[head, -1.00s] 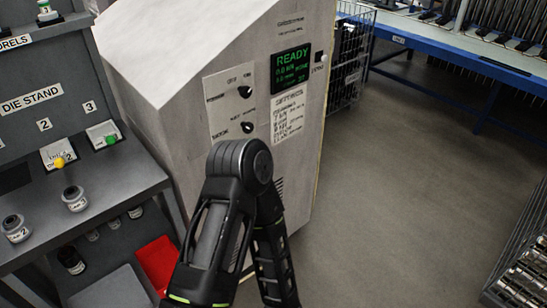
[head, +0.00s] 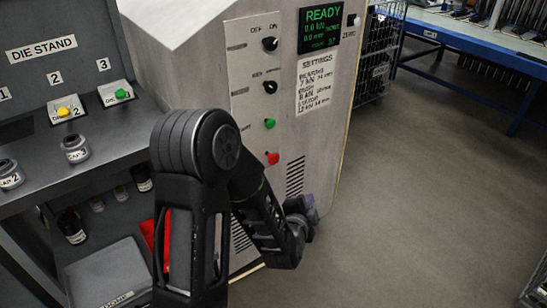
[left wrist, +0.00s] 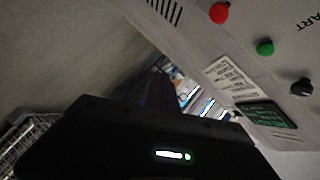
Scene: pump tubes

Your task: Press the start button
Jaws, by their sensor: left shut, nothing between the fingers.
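The green button (head: 269,124) and the red button (head: 271,158) below it sit on the white control strip of the grey machine. In the left wrist view the green button (left wrist: 265,47) and red button (left wrist: 220,12) show at the upper right, with part of a printed label ending in "ART" beside the green one. My left gripper (head: 303,215) is in front of the machine, lower and to the right of the buttons, apart from them. In the left wrist view its dark fingers (left wrist: 160,92) are together and empty. My right gripper is in neither view.
Two black knobs (head: 270,44) sit above the buttons. The display (head: 320,27) reads READY. The die stand (head: 50,60) at left carries a yellow button (head: 63,112) and another green button (head: 121,94). Open floor (head: 430,190) lies to the right.

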